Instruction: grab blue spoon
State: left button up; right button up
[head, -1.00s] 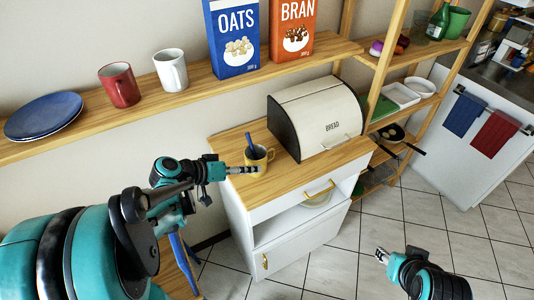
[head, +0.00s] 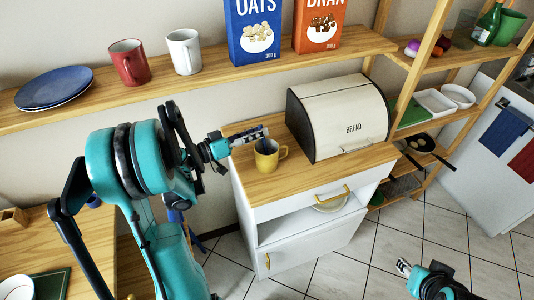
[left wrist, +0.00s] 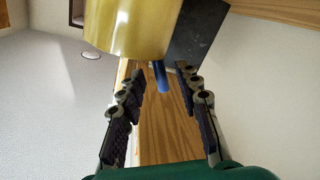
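A yellow mug (head: 267,158) stands on the wooden top of the white cabinet. It also shows large at the top of the left wrist view (left wrist: 132,30). The blue spoon (left wrist: 161,76) stands in the mug with its handle end sticking out past the rim. My left gripper (head: 259,132) is above the mug and covers most of the spoon in the head view. In the left wrist view this gripper (left wrist: 162,85) is open, with the spoon handle between and slightly beyond its fingertips, not clasped. My right gripper (head: 403,267) is low over the floor, away from the cabinet.
A bread box (head: 340,118) stands just right of the mug. The wall shelf (head: 205,85) above holds blue plates (head: 55,87), a red mug (head: 130,62), a white mug (head: 184,52) and two cereal boxes. The cabinet top left of the mug is clear.

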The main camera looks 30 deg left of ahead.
pick_arm(q)
jog(key=shift+x, duration=0.9)
grip_shut()
